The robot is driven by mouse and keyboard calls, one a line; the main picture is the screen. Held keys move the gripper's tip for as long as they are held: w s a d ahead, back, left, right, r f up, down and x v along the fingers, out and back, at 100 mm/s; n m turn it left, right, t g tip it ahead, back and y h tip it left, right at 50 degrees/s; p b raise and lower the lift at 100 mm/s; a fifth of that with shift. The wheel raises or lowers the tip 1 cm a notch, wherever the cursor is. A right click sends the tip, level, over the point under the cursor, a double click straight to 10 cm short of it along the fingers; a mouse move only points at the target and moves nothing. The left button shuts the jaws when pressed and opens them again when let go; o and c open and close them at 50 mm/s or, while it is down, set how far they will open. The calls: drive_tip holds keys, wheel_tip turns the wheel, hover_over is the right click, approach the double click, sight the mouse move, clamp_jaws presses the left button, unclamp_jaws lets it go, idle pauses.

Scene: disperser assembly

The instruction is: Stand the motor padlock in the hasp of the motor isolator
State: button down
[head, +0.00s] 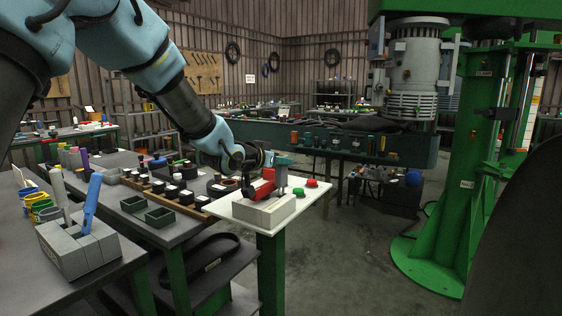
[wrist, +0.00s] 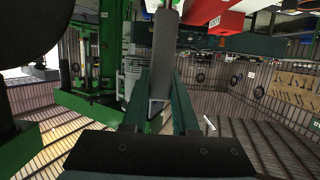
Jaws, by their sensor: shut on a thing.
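My gripper (head: 281,163), with dark green fingers, is at the white-topped stand. In the wrist view the gripper (wrist: 166,75) is shut on a long grey piece, which I take to be the motor padlock (wrist: 164,48). The padlock (head: 283,179) points down below the fingers in the head view. The motor isolator, with red parts (head: 262,189) on a pale grey block, is just left of it. A red part with a white label (wrist: 232,18) shows beside the padlock in the wrist view. I cannot make out the hasp or whether the padlock touches it.
The white top (head: 318,196) also carries red and green buttons at its right. A dark bench (head: 168,232) with small parts and green trays is on the left. A grey block (head: 78,252) holding a blue tool stands nearer. A green machine column (head: 459,170) rises at right.

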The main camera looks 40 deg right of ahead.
sight(277, 172)
drive_tip(key=shift+f+b, duration=1.3)
drive_tip(key=shift+f, duration=0.4)
drive_tip(key=c, duration=0.6)
unclamp_jaws()
drive_tip(key=shift+a, duration=0.15)
drive_tip(key=b+v, duration=0.1)
drive_tip(key=v, duration=0.9)
drive_tip(key=shift+a+r, duration=0.2)
drive_tip(key=shift+a, duration=0.05)
